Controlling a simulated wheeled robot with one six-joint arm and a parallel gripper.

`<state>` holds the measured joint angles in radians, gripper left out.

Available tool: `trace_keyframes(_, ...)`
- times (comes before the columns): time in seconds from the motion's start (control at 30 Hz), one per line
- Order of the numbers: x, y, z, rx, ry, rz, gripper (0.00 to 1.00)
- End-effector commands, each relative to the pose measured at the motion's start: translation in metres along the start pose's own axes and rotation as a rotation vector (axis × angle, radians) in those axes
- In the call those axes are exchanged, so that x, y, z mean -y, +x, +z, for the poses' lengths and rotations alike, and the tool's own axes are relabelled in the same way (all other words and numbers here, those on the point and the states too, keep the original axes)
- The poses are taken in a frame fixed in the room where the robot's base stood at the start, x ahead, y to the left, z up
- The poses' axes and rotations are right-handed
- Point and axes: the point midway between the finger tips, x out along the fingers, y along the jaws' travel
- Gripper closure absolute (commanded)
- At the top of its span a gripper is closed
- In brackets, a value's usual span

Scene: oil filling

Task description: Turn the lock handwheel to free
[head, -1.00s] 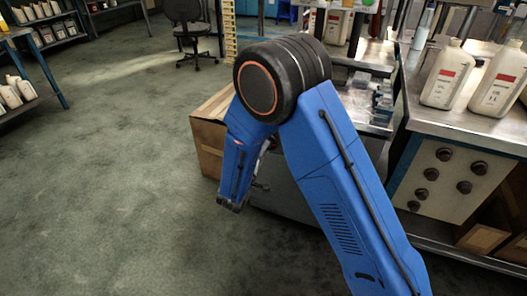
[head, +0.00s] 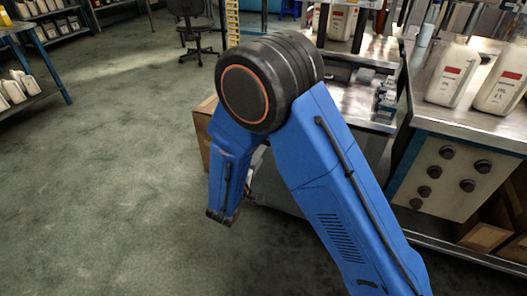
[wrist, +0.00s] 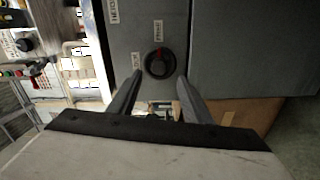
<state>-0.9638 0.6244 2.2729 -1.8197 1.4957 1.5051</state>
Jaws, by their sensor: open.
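The lock handwheel (wrist: 160,63) is a small dark round knob with a red mark near its top, set on a grey panel (wrist: 205,50). A white label reading FREE (wrist: 158,30) sits above it, and another small label (wrist: 137,62) is at its left. In the wrist view my gripper (wrist: 158,78) points at the panel with its two fingers apart. The handwheel appears between the fingertips, slightly beyond them; contact cannot be told. The head view shows my blue arm, but the handwheel is hidden there.
A cardboard box (head: 206,140) stands behind my arm. A metal workbench (head: 470,120) with white bottles (head: 453,72) and a panel of dark knobs is at the right. A chair (head: 192,25) stands at the back. The floor (head: 100,170) at the left is clear.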

Motion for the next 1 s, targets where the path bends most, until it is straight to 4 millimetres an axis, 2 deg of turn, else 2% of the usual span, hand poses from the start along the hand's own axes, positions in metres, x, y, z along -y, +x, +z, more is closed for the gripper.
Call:
trace_keyframes(0.3,0.0,-0.058,-0.001,-0.003,0.0,0.0,0.55)
trace_keyframes(0.5,0.0,-0.087,0.0,-0.002,0.0,-0.001,0.55)
trace_keyframes(0.7,0.0,-0.101,0.001,0.0,-0.001,0.0,0.55)
trace_keyframes(1.0,0.0,-0.103,0.001,0.001,-0.001,0.0,0.55)
